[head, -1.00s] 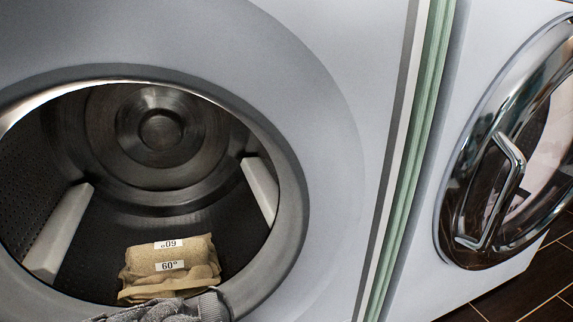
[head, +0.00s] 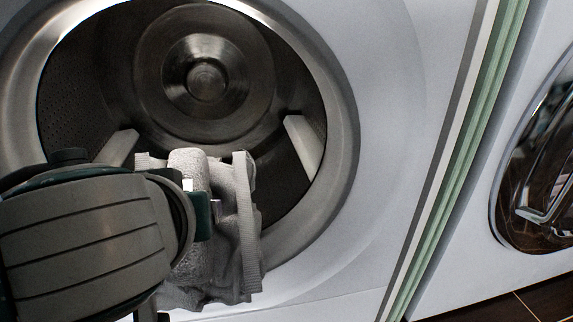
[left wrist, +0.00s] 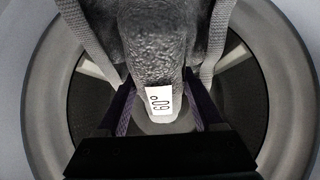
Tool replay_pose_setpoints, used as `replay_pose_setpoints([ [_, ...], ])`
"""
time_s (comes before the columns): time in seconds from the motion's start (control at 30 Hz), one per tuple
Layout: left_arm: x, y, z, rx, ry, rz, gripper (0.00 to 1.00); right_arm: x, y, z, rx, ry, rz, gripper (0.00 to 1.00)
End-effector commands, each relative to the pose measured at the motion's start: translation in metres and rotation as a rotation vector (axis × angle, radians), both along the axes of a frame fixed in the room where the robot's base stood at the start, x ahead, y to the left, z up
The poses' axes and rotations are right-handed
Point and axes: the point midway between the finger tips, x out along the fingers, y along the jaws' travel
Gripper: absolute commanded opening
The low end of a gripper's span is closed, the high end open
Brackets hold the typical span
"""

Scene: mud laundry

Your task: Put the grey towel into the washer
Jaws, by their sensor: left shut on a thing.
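The grey towel (head: 212,255) hangs in folds from my left gripper (head: 197,203) at the front of the washer's round opening. Its upper part overlaps the opening and its lower part hangs in front of the lower rim. The washer (head: 347,130) is open, with a dark metal drum inside. In the left wrist view the grey towel (left wrist: 160,50) is between my left fingers (left wrist: 155,110), with a white "60°" label (left wrist: 160,103) on it. The left gripper is shut on it. My right gripper is not in view.
A second machine with a closed round glass door and chrome handle (head: 545,200) stands at the right. A green and white strip (head: 460,160) runs between the machines. The upper drum is clear; the towel and my arm hide its lower part.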

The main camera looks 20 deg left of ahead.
Motion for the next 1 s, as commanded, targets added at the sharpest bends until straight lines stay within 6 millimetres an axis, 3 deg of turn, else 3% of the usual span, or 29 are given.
replay_pose_setpoints([
  [0.8,0.115,0.071,-0.023,0.003,-0.007,0.003,0.0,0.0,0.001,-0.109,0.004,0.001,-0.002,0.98],
  [1.0,0.132,0.081,-0.032,0.0,0.0,0.0,0.0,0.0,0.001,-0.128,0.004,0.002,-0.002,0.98],
])
